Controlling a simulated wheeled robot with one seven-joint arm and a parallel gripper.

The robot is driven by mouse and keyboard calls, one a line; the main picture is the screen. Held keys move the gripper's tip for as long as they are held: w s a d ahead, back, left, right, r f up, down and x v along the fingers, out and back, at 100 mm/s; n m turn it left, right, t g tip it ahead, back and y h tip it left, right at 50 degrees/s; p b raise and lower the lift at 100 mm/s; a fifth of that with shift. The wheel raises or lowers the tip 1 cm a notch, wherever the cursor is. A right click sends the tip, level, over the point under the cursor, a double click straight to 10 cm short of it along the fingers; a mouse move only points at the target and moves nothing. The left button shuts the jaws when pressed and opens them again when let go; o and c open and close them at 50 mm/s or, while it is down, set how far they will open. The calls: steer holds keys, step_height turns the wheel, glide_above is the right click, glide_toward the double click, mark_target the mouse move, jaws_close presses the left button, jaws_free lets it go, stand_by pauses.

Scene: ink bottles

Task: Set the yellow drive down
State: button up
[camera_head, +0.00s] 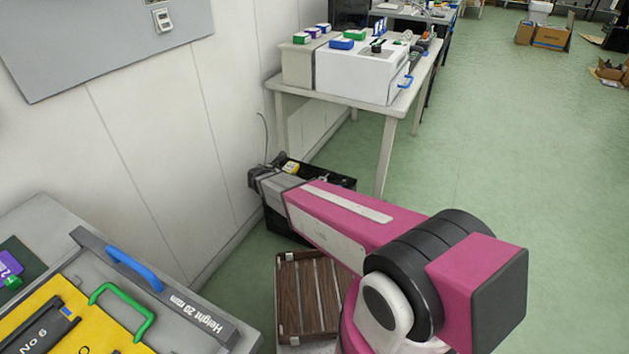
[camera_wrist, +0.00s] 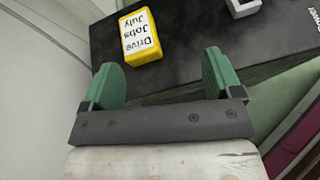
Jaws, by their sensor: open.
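The yellow drive (camera_wrist: 140,37) lies on a black surface (camera_wrist: 195,35), just beyond my gripper's fingertips in the wrist view. Its white label reads "Drive Jobs July". My gripper (camera_wrist: 160,72) is open, with its two green finger pads apart and nothing between them. In the head view the yellow drive (camera_head: 291,167) shows small on the black box (camera_head: 335,180) below the white table. The end of my arm is beside it, and my gripper's fingers are hard to make out there.
A grey-white table (camera_head: 300,90) with boxes and coloured items stands behind the black box. A brown slatted case (camera_head: 308,295) is on the floor in front. A bench with a yellow panel (camera_head: 70,310) is at lower left. The wall is close on the left; green floor is open right.

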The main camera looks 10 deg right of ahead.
steer(key=s+d+r+m+g+y, duration=0.1)
steer(key=s+d+r+m+g, duration=0.15)
steer(key=s+d+m, duration=0.4)
steer(key=s+d+r+m+g, duration=0.1)
steer(key=s+d+m+g, duration=0.3)
steer(key=d+m, duration=0.4)
steer(key=s+d+r+m+g+y, duration=0.1)
steer(key=s+d+r+m+y, duration=0.1)
steer(key=s+m, duration=0.4)
steer(key=s+d+r+m+g+y, duration=0.2)
steer(key=s+d+r+m+y, duration=0.1)
steer(key=s+m, duration=0.3)
steer(key=shift+d+r+y, duration=0.15)
steer(key=shift+d+y, duration=0.3)
steer(key=shift+y, duration=0.45)
